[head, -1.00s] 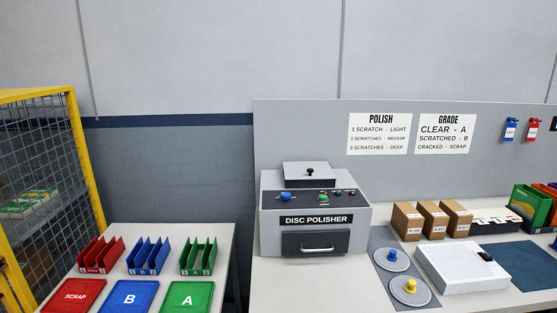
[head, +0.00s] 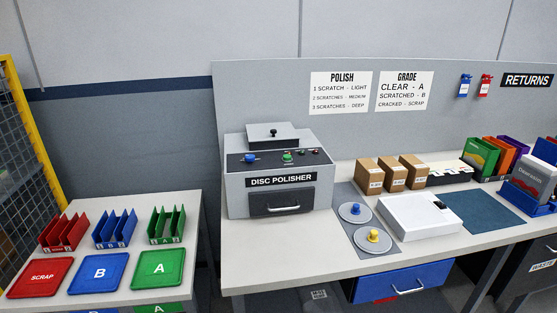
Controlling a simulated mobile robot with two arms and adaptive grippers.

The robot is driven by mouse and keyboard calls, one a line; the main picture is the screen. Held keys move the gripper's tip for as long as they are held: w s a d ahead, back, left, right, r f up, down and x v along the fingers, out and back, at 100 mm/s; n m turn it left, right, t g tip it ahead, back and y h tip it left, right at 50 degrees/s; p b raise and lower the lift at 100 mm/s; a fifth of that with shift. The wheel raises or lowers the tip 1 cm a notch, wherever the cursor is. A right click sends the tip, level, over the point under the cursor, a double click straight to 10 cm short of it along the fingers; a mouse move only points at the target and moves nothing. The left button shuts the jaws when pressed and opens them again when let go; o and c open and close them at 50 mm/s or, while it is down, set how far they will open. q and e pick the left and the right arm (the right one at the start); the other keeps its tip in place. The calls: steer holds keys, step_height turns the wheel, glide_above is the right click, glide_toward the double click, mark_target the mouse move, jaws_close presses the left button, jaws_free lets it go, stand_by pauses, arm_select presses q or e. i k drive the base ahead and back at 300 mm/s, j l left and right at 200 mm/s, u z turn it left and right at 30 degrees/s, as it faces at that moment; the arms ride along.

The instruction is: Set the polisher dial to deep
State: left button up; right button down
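The disc polisher (head: 238,194) is a grey box on the left end of the long bench in the head view. Its dark sloped top panel carries a blue knob (head: 250,158), a green knob or button (head: 287,156) and small red and dark buttons to the right. I cannot read the dial's marks or tell its setting. A lidded block (head: 272,135) with a black knob sits at its back, and a dark front drawer (head: 282,202) with a handle appears shut. Neither of my grippers is in view.
A POLISH sign (head: 341,92) reads three scratches, deep. Right of the polisher are a grey mat (head: 352,192) with two discs, a white box (head: 420,216), cardboard boxes (head: 392,174) and a dark cloth (head: 483,212). A side table (head: 190,220) at left holds racks and trays; a gap separates it from the bench.

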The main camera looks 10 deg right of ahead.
mark_target(249, 158)
steer(key=i+l+u, duration=0.2)
steer(key=u, duration=0.15)
steer(key=i+l+u, duration=0.15)
steer(key=l+u, duration=0.25)
steer(key=i+l+u, duration=0.1)
steer(key=l+u, duration=0.25)
steer(key=j, duration=0.1)
